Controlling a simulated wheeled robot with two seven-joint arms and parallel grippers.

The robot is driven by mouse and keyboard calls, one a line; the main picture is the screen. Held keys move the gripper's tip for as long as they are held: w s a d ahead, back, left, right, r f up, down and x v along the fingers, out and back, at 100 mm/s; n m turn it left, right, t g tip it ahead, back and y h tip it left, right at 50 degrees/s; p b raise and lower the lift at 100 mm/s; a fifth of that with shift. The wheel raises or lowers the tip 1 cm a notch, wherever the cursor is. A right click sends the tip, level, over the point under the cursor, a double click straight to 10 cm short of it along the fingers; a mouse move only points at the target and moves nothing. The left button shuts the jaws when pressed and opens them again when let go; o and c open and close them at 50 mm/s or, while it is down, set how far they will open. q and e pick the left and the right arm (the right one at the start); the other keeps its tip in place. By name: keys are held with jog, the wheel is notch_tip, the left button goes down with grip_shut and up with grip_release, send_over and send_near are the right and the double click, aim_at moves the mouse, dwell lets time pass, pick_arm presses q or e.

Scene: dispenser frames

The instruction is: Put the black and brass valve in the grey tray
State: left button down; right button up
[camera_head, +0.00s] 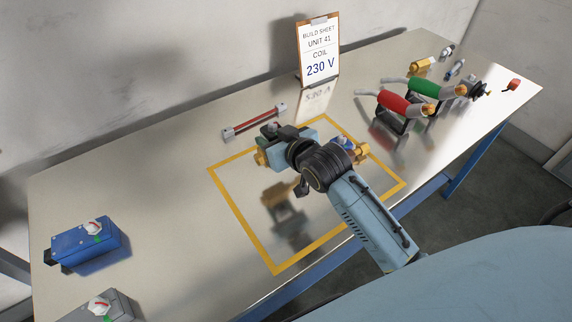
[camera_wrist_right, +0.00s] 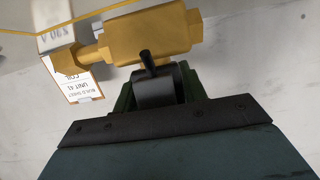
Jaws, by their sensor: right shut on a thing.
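My right gripper (camera_head: 282,143) reaches in from the lower right, over the yellow-taped rectangle. It is shut on the black and brass valve. In the right wrist view, the valve's brass body (camera_wrist_right: 150,38) lies crosswise beyond the fingers, and its black part (camera_wrist_right: 153,88) sits between them. In the head view, a brass end (camera_head: 261,158) shows left of the gripper; the rest is mostly hidden by it. A blurred reflection below suggests it is held above the table. The grey tray is not recognisable in either view. My left gripper is out of view.
A second brass and blue piece (camera_head: 358,153) shows beside my wrist, partly hidden. A build sheet (camera_head: 319,48) stands behind, near a red bar (camera_head: 255,122). Red-handled (camera_head: 400,103) and green-handled (camera_head: 424,87) tools stand right. Blue (camera_head: 90,242) and grey (camera_head: 102,306) boxes are left.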

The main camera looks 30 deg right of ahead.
aim_at(259, 158)
jog(key=shift+f+b, duration=0.6)
jog(key=shift+f, duration=2.7)
jog(key=shift+f, duration=0.15)
jog(key=o, duration=1.4)
jog(key=shift+f, duration=0.1)
jog(key=shift+c, duration=0.2)
